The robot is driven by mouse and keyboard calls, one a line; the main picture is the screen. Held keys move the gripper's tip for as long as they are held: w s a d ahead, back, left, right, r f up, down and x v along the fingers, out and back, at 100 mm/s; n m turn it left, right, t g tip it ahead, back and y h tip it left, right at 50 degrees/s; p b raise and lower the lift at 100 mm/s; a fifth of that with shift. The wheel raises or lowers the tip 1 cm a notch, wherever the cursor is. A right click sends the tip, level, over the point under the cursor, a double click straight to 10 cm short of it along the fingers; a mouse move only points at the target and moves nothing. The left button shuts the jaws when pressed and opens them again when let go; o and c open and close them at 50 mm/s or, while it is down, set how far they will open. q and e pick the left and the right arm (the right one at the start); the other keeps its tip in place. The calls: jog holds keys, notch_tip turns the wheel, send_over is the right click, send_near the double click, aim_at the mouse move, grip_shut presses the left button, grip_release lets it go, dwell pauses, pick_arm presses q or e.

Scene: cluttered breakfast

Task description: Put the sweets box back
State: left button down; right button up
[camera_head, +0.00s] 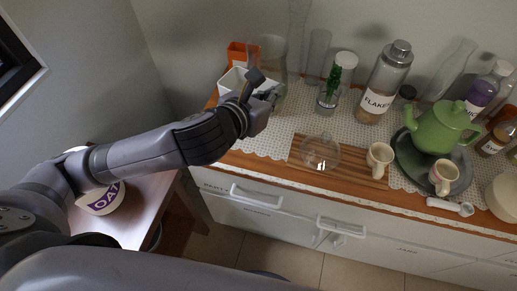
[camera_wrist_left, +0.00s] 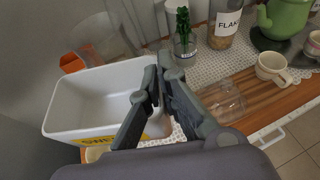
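The sweets box is an open white bin (camera_head: 232,81) at the left end of the counter, partly hidden by my left gripper in the head view. In the left wrist view the sweets box (camera_wrist_left: 95,98) looks empty, with part of a yellow label on its near side. My left gripper (camera_wrist_left: 158,75) is at the box's right wall, its fingers close together with the rim between them; it also shows in the head view (camera_head: 262,90). I cannot tell whether the box rests on the counter. My right gripper is out of view.
An orange box (camera_head: 238,52) and a clear glass vase (camera_head: 268,55) stand close behind. A jar with a green plant (camera_head: 332,92), a flakes jar (camera_head: 383,85) and a green teapot (camera_head: 440,130) are to the right.

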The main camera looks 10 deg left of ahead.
pick_arm(q)
jog(key=shift+m+h, duration=0.4)
jog(key=shift+m, duration=0.3)
jog(key=f+b, duration=0.1)
jog(key=f, duration=0.5)
jog(key=d+f+b, duration=0.1)
jog(key=f, duration=0.6)
jog(key=d+f+b, duration=0.1)
jog(key=f, duration=0.6)
jog(key=shift+w+d, duration=0.2)
jog(key=shift+f, duration=0.2)
jog(key=c, duration=1.8)
grip_release()
jog(key=shift+r, duration=0.1)
